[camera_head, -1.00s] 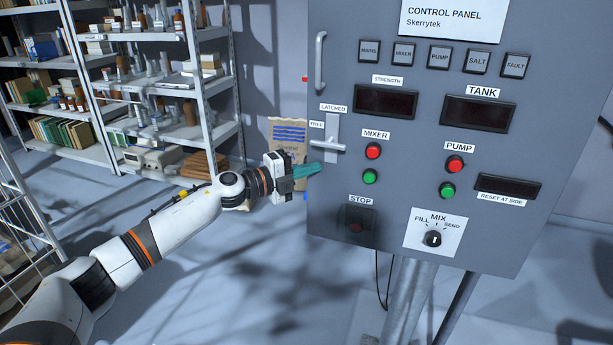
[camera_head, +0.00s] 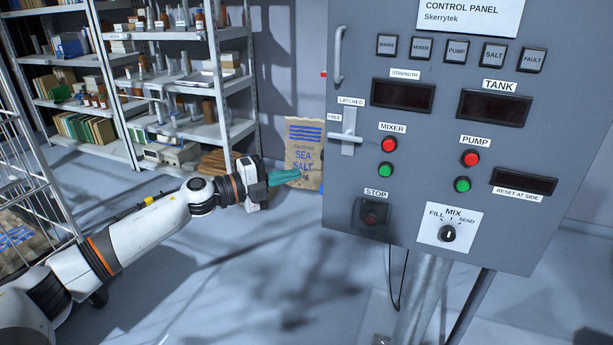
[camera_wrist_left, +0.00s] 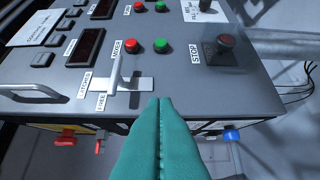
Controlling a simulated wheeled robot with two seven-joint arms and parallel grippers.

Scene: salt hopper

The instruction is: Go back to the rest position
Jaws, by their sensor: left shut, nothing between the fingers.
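My left gripper (camera_head: 284,178) shows in the head view to the left of the grey control panel (camera_head: 350,190), apart from it. Its teal fingers are shut with nothing between them. In the left wrist view the shut fingers (camera_wrist_left: 160,135) point toward the panel's edge, near the latch handle (camera_wrist_left: 117,82). The latch handle also shows in the head view (camera_head: 346,138), its lever lying roughly level beside the LATCHED and FREE labels. My right gripper is not in view.
The panel has a red stop button (camera_head: 370,219), a mix knob (camera_head: 448,233) and a side handle (camera_head: 339,55). A sea salt bag (camera_head: 304,140) stands behind my gripper. Shelves (camera_head: 215,130) stand at the back left. The floor (camera_head: 270,285) below my left arm looks clear.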

